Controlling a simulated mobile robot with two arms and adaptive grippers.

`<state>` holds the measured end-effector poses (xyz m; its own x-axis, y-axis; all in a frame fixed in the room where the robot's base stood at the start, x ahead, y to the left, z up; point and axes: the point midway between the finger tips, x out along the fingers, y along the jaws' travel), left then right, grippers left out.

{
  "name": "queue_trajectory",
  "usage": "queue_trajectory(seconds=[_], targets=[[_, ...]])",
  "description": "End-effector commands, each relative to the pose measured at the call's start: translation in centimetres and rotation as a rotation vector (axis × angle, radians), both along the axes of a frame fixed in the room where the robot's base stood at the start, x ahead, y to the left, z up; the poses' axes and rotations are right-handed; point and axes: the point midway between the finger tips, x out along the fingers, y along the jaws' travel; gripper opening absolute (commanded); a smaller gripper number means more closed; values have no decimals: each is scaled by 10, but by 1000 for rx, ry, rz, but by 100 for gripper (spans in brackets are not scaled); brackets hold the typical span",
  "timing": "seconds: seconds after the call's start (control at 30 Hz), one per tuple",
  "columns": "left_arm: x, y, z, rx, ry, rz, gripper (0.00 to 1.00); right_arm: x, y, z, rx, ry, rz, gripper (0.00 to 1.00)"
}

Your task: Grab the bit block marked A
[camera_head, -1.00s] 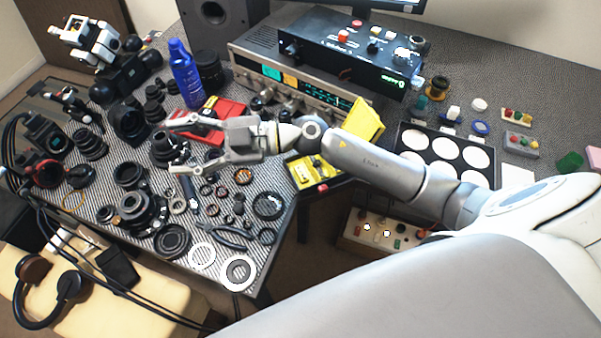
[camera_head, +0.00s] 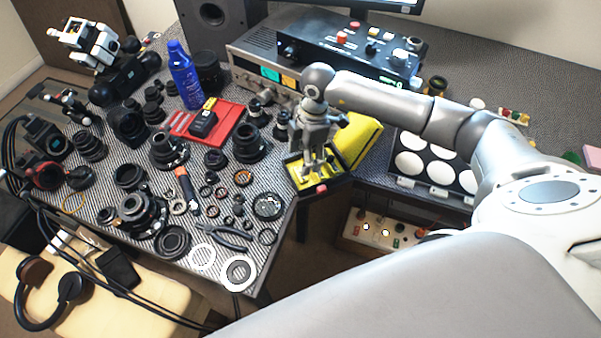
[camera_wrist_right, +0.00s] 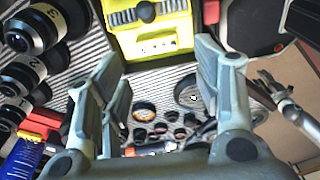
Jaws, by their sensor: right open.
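A yellow open case (camera_head: 300,177) sits at the table's inner corner, its yellow lid (camera_head: 362,135) raised. In the right wrist view the case (camera_wrist_right: 125,42) lies at the top, with a dark ribbed piece and small slots in it. I cannot make out a letter A on any block. My right gripper (camera_head: 316,168) points down over the case. In the right wrist view the gripper (camera_wrist_right: 158,58) is open, with nothing between its fingers and the case just beyond the fingertips. My left gripper is not in view.
Numbered lenses (camera_wrist_right: 42,28) stand close beside the case. A red tray (camera_head: 228,112) holds a dark tool. Pliers (camera_head: 232,228), a screwdriver (camera_head: 186,188) and several rings cover the table's front. The electronics unit (camera_head: 265,65) stands behind. The table edge is near.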

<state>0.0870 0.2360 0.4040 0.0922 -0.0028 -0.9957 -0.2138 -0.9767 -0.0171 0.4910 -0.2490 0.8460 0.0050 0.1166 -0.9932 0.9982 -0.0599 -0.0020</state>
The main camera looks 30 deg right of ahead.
Motion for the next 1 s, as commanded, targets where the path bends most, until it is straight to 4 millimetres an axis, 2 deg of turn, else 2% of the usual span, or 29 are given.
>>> queue_trajectory(seconds=[0.27,0.53,0.83,0.87,1.0], targets=[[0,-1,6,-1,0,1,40,0,4,-23,2,2,1,59],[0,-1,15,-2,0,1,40,3,8,-60,3,1,2,59],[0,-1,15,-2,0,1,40,4,9,-68,4,-2,3,59],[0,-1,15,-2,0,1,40,4,9,-68,4,-2,3,58],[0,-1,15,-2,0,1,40,4,9,-68,4,-3,3,40]])
